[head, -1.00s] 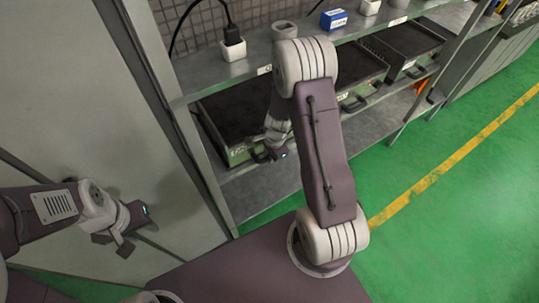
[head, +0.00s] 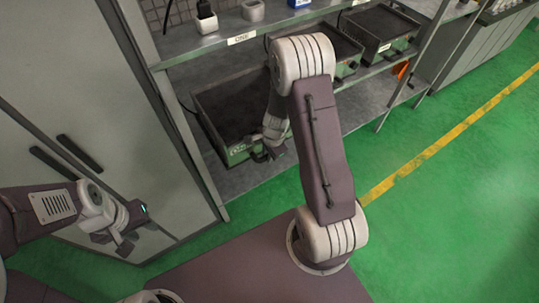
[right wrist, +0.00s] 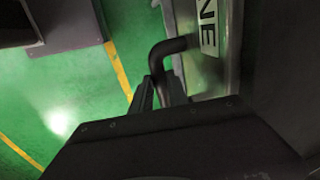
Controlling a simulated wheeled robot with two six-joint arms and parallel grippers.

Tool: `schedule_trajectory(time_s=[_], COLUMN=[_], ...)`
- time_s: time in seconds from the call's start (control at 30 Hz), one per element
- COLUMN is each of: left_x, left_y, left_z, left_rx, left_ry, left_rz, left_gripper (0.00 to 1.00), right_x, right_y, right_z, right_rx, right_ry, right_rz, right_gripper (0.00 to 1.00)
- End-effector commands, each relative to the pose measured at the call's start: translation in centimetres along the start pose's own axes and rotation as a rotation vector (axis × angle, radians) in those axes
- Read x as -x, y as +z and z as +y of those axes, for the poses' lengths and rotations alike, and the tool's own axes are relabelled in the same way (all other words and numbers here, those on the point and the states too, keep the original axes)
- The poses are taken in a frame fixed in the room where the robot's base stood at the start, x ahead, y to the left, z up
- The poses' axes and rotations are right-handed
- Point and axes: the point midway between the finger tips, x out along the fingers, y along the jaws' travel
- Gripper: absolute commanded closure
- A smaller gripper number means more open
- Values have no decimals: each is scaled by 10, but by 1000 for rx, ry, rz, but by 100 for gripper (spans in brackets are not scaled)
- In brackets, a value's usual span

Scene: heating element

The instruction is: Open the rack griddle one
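Griddle one (head: 222,100) is a dark, flat-topped tray with a green front, on the lower rack shelf under the "ONE" label (head: 241,38). It sticks out well past the upper shelf edge. My right gripper (head: 268,152) is at its front, partly hidden by my arm. In the right wrist view, my right gripper's fingers (right wrist: 160,92) are closed around the black bent handle (right wrist: 170,48), beside a plate reading "NE". My left gripper (head: 114,244) hangs empty at the left, in front of the grey cabinet, its fingers apart.
Two more griddles, a middle one (head: 340,45) and a right one (head: 384,26), sit on the same shelf. A grey cabinet (head: 120,130) flanks the rack's left. Green floor (head: 450,210) is clear at right.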

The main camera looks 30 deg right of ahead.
Motion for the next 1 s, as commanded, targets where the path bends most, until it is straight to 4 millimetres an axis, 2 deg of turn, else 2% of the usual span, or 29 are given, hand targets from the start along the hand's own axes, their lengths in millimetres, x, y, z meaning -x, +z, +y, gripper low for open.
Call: schedule_trajectory(time_s=[0.03,0.1,0.4,0.47,0.7,0.8,1.0], left_x=[0,0,2,7,46,55,60], left_y=[0,0,0,-1,-5,-6,-6], left_z=[0,0,0,0,1,1,1], left_rx=[0,0,0,0,0,0,0], left_ry=[0,0,0,0,0,0,0], left_rz=[0,0,0,0,0,0,0], left_gripper=[64,64,64,64,64,64,64], right_x=[1,0,2,10,66,82,93], right_y=[0,0,0,0,0,0,0], right_z=[-1,-1,0,-1,-1,0,1], right_rx=[0,0,0,1,1,1,1], right_ry=[-3,-2,0,0,-2,-3,-2], right_rz=[2,1,0,0,0,1,1], right_gripper=[75,59,59,59,59,59,59])
